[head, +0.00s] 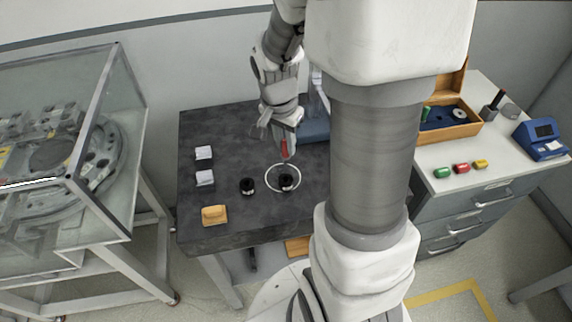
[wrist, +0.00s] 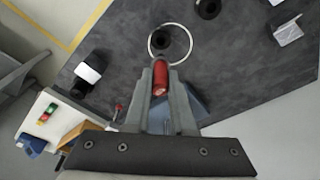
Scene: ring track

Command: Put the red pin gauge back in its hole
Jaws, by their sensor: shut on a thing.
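The red pin gauge (head: 284,151) is held in my gripper (head: 283,136), pointing down above the dark table. In the wrist view the red pin gauge (wrist: 160,77) sits between the two fingers of my gripper (wrist: 161,95), which are shut on it. A black ring-shaped piece (head: 286,181) stands inside a thin white circle just below it, apart from the pin. An open wooden case (head: 468,133) with a dark blue insert is on the white cabinet at the right, with a green piece in it. I cannot make out an empty hole there.
The dark table (head: 225,135) also bears a second black piece (head: 247,186), two pale blocks (head: 205,178) and a yellow-orange block (head: 215,215). Small green, red and yellow pieces (head: 461,168) and a blue device (head: 541,139) are on the cabinet. A glass-walled machine stands left.

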